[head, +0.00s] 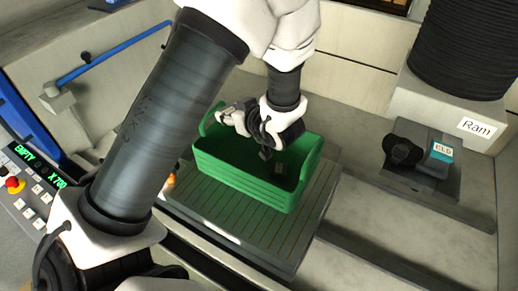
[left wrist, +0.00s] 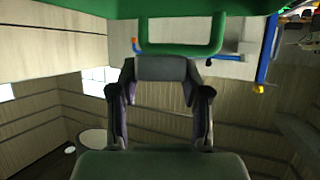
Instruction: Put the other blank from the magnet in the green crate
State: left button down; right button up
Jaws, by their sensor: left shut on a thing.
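The green crate (head: 240,180) sits on the slatted plate of the magnet (head: 238,222) in the head view. My left gripper (head: 265,154) reaches down over the crate's opening, its fingertips close to the inside. In the left wrist view its fingers are shut on a grey block, the blank (left wrist: 161,69), between the tips. The crate's green handle (left wrist: 180,52) shows just beyond it. A small greyish piece (head: 279,168) shows inside the crate near the fingertips; I cannot tell if it is another blank. My right gripper is not in view.
The ram (head: 455,75), a black bellows on a pale block, stands at the right. A dark fixture with a teal label (head: 441,152) sits below it. A control panel (head: 28,190) with an EMPTY display is at the left. A blue pipe (head: 120,50) runs behind.

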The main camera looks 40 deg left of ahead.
pick_arm(q)
notch_tip(320, 180, down, 11)
jog(key=shift+w+a+r+p, duration=0.1)
jog(key=shift+w+r+p, duration=0.05)
jog(key=shift+p, duration=0.5)
jog(key=shift+f+b, duration=0.4)
jog(key=shift+f, duration=0.15)
jog(key=c, duration=0.6)
grip_release()
jog(key=shift+s, duration=0.25)
jog(key=shift+o, duration=0.3)
jog(key=shift+f, duration=0.1)
jog(key=shift+s, duration=0.1)
